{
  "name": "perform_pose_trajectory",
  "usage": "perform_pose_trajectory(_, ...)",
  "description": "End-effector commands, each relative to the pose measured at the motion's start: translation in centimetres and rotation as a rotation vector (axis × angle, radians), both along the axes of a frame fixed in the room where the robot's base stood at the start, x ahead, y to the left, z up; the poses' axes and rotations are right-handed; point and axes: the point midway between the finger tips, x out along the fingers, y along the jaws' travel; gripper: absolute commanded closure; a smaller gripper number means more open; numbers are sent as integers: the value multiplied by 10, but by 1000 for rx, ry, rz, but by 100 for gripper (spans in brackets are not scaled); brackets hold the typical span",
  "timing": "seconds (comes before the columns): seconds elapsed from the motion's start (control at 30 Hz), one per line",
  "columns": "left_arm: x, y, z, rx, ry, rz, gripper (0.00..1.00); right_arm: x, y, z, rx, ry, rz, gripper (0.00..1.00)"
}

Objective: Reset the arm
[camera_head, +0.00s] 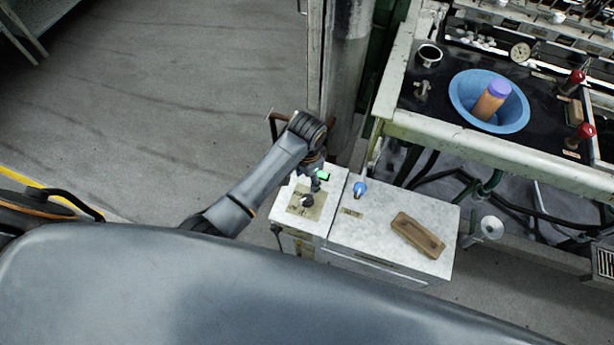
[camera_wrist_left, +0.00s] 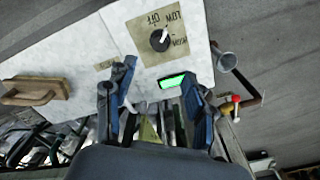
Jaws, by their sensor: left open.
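My left arm comes in from the left in the head view. Its gripper (camera_head: 317,182) is over the white box with a dial (camera_head: 307,201). In the left wrist view the gripper (camera_wrist_left: 155,100) has its two fingers apart, with nothing held between them. The dial (camera_wrist_left: 159,40), a black knob on a tan label plate, is beyond the fingertips and apart from them. A lit green indicator (camera_wrist_left: 172,81) shows near the right finger, and in the head view (camera_head: 323,175) beside the gripper. My right gripper is not in view.
A wooden block (camera_head: 417,235) lies on the white cabinet top (camera_head: 375,240), near a small blue-topped item (camera_head: 359,188). A metal column (camera_head: 345,80) stands behind. Open floor is at left.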

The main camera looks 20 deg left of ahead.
Motion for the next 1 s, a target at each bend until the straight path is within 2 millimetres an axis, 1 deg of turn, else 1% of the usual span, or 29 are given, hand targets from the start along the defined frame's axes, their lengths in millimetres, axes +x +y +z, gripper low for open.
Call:
perform_pose_trajectory(0.57,0,0,1,0,0,1,46,0,0,0,0,0,0,62)
perform_pose_trajectory(0.67,-5,0,1,-4,-4,9,46,0,0,0,0,0,0,62)
perform_pose_trajectory(0.77,-21,2,2,-20,-22,41,46,0,0,0,0,0,0,62)
perform_pose_trajectory(0.87,-49,6,7,-46,-58,102,46,0,0,0,0,0,0,62)
perform_pose_trajectory(0.9,-63,9,12,-56,-74,134,46,0,0,0,0,0,0,62)
perform_pose_trajectory(0.97,-83,15,20,-69,-102,184,46,0,0,0,0,0,-1,62)
perform_pose_trajectory(1.0,-95,20,28,-76,-122,217,46,0,0,0,0,0,-1,62)
